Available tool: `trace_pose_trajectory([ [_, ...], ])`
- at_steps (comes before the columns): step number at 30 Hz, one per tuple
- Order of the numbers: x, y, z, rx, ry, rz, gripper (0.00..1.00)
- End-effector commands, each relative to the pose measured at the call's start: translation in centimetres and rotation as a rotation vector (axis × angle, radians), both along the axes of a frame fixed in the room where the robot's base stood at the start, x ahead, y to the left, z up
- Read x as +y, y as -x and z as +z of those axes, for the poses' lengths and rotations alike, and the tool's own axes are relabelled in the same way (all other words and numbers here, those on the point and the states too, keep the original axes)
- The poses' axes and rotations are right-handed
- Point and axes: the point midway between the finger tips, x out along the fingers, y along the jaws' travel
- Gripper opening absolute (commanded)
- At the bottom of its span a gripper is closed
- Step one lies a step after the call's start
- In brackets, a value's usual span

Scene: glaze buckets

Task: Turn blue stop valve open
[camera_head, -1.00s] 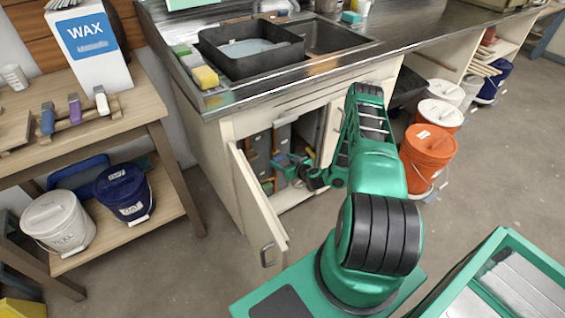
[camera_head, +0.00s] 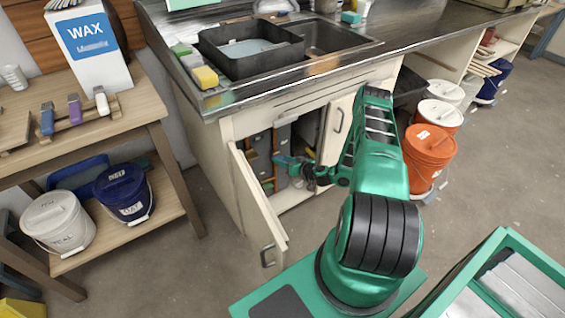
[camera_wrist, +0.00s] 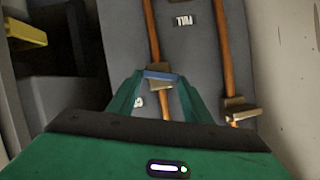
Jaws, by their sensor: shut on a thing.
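The blue valve handle (camera_wrist: 160,75) shows in the wrist view as a short blue bar on an orange-brown pipe (camera_wrist: 151,28) along a grey panel. My gripper (camera_wrist: 158,82) has its two green fingers on either side of the handle and is shut on it. In the head view my gripper (camera_head: 283,162) is inside the open sink cabinet; the blue valve cannot be made out there. How far the handle is turned is hard to tell.
A second pipe (camera_wrist: 222,40) with a brownish fitting (camera_wrist: 240,110) runs close on the right in the wrist view. The open cabinet door (camera_head: 260,212) stands left of my arm. Orange buckets (camera_head: 428,155) stand right of it. The floor between is clear.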

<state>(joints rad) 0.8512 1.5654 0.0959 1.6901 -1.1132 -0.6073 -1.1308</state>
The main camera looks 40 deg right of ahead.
Motion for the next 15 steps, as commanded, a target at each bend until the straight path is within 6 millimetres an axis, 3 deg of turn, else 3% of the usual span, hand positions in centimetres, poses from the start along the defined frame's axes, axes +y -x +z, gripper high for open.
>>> trace_pose_trajectory([
  [15,-1.12,0.23,-0.68,0.002,-0.489,-0.007,0.23],
])
